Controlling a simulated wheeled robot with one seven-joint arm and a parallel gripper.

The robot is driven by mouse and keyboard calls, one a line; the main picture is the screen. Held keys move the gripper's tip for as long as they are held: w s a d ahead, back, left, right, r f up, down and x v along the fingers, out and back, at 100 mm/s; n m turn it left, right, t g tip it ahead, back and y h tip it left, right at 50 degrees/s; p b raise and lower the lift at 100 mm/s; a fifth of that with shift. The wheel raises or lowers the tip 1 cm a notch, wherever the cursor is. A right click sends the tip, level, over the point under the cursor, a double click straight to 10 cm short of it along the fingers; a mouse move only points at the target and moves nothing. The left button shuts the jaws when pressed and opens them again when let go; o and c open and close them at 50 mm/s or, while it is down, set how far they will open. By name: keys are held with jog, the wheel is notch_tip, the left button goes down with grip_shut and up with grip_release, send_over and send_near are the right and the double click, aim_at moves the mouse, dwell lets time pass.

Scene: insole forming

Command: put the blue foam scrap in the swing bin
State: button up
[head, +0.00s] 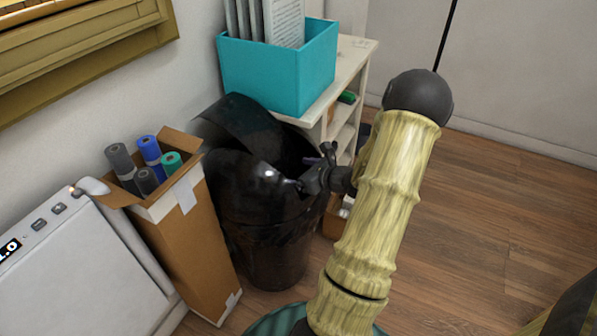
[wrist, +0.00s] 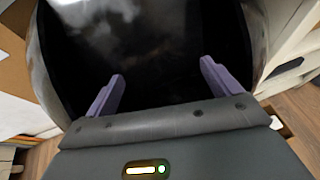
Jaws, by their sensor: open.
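The swing bin (head: 268,240) is a dark, glossy round bin standing on the floor between a tall carton and a shelf unit. A curved dark lid panel (head: 245,122) stands tilted up at its back. My gripper (head: 303,172) is at the right side of the bin's mouth. In the wrist view the two purple fingers of my gripper (wrist: 162,72) are wide apart with nothing between them, over the bin's dark opening (wrist: 150,40). I cannot make out the blue foam scrap in either view; the inside of the bin is too dark to read.
A cardboard carton (head: 190,235) with several rolls stands left of the bin, beside a grey machine (head: 75,270). A white shelf unit (head: 345,85) carrying a teal file box (head: 270,75) is close behind right. Open wooden floor (head: 470,240) lies to the right.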

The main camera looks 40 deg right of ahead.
jog(key=p+v, duration=0.4)
jog(key=v, duration=1.3)
jog(key=shift+s+p, duration=0.2)
jog(key=shift+p, duration=0.1)
jog(key=shift+r, duration=0.1)
